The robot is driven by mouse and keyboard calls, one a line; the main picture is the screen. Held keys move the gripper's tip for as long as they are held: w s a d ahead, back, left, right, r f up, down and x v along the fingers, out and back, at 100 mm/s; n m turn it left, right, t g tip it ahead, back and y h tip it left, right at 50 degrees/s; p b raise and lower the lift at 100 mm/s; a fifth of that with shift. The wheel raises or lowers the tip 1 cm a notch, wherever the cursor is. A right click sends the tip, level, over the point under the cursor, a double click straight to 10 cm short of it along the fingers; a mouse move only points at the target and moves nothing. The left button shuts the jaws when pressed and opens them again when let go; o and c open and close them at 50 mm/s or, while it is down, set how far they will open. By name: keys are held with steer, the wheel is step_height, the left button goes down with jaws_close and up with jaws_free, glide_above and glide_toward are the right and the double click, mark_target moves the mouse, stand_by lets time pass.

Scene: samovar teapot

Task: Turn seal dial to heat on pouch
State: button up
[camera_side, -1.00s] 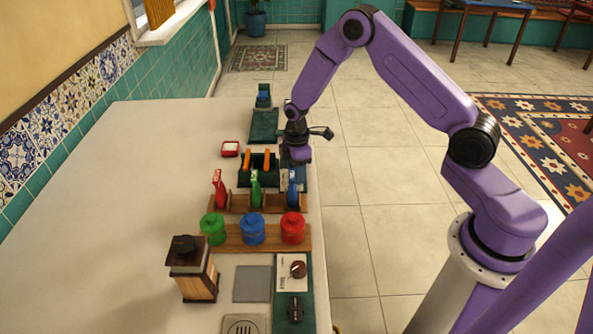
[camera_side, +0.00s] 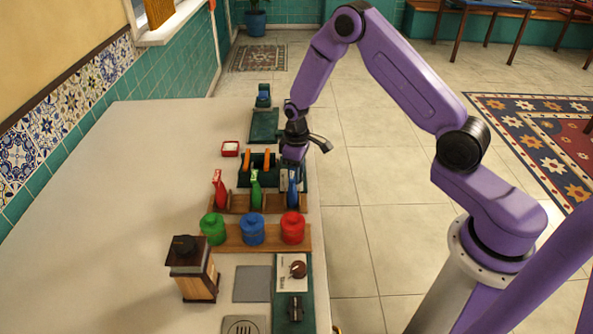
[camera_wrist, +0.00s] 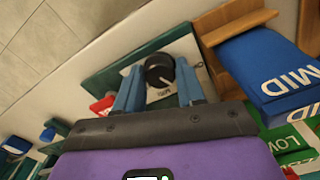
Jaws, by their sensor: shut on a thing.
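In the wrist view, a round black dial (camera_wrist: 160,70) with a pale pointer mark sits on a light plate on a dark green base (camera_wrist: 108,72). My gripper (camera_wrist: 157,88) has its blue fingers on either side of the dial and is shut on it. The plate's lettering is upside down and too small to read surely. In the side view, my gripper (camera_side: 293,160) is low at the table's right edge and hides the dial. Two orange handles (camera_side: 256,160) stand just left of it. I cannot make out a pouch at the dial.
Red, green and blue upright pieces (camera_side: 218,190) stand in a wooden rack close in front. The blue one, marked MID (camera_wrist: 270,70), is near my right finger. The table's left side is clear.

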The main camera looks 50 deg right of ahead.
steer(key=shift+m, duration=0.4)
steer(key=o, duration=1)
steer(key=shift+o, duration=0.2)
step_height(320, 180, up, 18)
steer(key=shift+f, duration=0.25)
